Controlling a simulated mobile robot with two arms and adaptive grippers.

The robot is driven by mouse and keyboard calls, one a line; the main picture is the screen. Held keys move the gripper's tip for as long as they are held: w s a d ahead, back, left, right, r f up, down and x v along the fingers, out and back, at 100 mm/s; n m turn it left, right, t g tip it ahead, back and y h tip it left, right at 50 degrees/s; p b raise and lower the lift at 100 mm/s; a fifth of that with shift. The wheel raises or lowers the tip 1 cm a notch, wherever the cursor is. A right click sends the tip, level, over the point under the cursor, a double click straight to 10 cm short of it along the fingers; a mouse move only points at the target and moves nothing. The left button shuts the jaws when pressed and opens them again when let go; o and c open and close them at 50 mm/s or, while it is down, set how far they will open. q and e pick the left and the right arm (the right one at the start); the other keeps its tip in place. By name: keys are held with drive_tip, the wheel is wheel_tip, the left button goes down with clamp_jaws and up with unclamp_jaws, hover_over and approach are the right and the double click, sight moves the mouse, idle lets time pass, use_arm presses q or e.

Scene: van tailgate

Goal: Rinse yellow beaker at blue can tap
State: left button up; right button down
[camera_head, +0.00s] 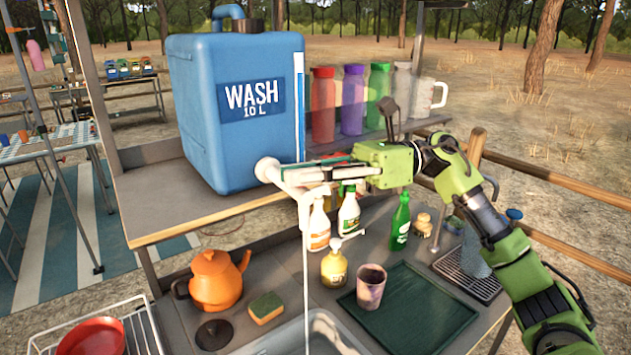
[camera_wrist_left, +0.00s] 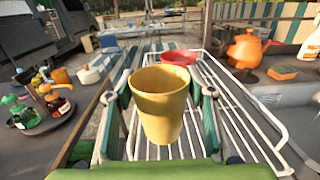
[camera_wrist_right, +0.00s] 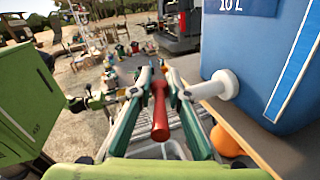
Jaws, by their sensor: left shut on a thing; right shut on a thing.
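The blue wash can (camera_head: 215,120) stands on the shelf, with its white tap (camera_head: 270,170) facing front. A thin pale stream (camera_head: 306,270) falls from the spout toward the sink (camera_head: 325,335). My right gripper (camera_head: 312,169) is shut at the tap; in the right wrist view its fingers close on the red tap lever (camera_wrist_right: 160,112), beside the white tap (camera_wrist_right: 215,85). The yellow beaker (camera_wrist_left: 160,108) is upright between the fingers of my left gripper (camera_wrist_left: 160,92), shut on it. Behind it is a wire rack. The beaker and left gripper are out of the head view.
A wire rack (camera_head: 145,335) with a red bowl (camera_head: 92,336) is at the front left. An orange kettle (camera_head: 215,280), a sponge (camera_head: 265,307), a soap bottle (camera_head: 334,268) and a purplish cup (camera_head: 371,285) stand around the sink. A dark green tray (camera_head: 430,310) lies right.

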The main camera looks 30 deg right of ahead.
drive_tip(key=c, duration=2.2)
unclamp_jaws()
drive_tip(key=v, duration=1.2)
drive_tip(key=shift+r, duration=0.1)
